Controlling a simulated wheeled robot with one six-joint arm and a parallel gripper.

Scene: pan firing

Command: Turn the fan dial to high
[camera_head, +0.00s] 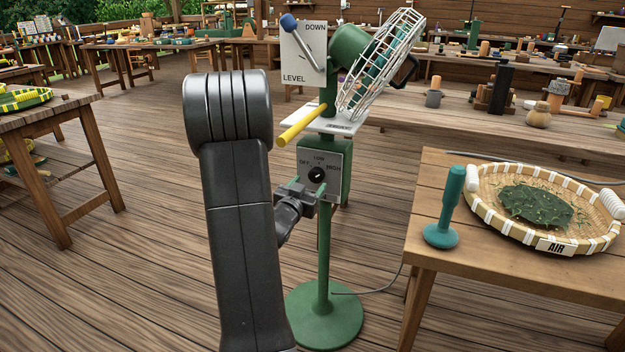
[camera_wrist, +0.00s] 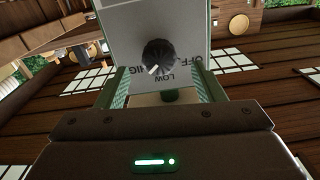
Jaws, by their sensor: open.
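The fan dial (camera_head: 317,174) is a round black knob on a grey panel (camera_head: 335,160) marked OFF, LOW and HIGH, on the green fan stand. The dial also shows in the wrist view (camera_wrist: 159,54), where the panel appears upside down. Its white mark points between LOW and HIGH. My gripper (camera_head: 307,190) is just below and in front of the dial in the head view. In the wrist view my gripper (camera_wrist: 163,75) is open, its two green-lined fingers on either side of the dial's line. Nothing is held. Contact with the dial cannot be told.
Above the dial are a yellow handle (camera_head: 302,124), a caged fan (camera_head: 385,68) and a DOWN/LEVEL plate with a blue-knobbed lever (camera_head: 302,45). A table (camera_head: 450,190) at right holds a teal stamp-like tool (camera_head: 446,210) and an AIR basket (camera_head: 490,222).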

